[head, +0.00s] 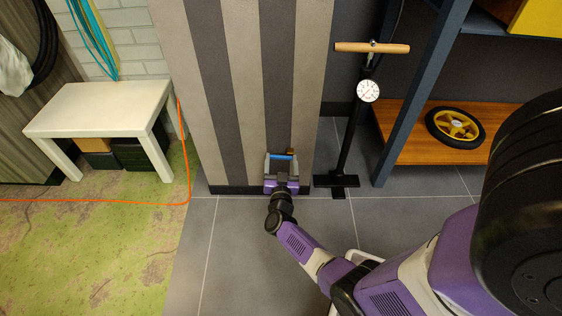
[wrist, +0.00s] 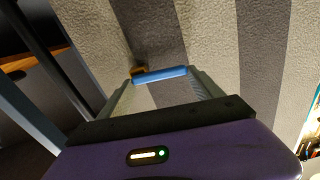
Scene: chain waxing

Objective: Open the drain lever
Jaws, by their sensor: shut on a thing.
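The drain lever shows as a blue bar (wrist: 160,75) low on a striped wall, with a small brass-coloured fitting (wrist: 139,70) at its left end in the wrist view. In the head view the blue lever (head: 280,157) is small and the brass fitting (head: 290,151) shows just above it. My gripper (head: 281,162) is at the foot of the striped wall. Its two grey fingers stand wide apart and are shut on the blue lever, one at each end of it. The fingertips hide the ends of the lever.
The striped wall (head: 240,80) stands right behind the lever. A floor pump (head: 345,150) stands close on the right, beside a blue-framed shelf with a yellow wheel (head: 454,125). A white bench (head: 100,108) and an orange cord (head: 188,165) are at left.

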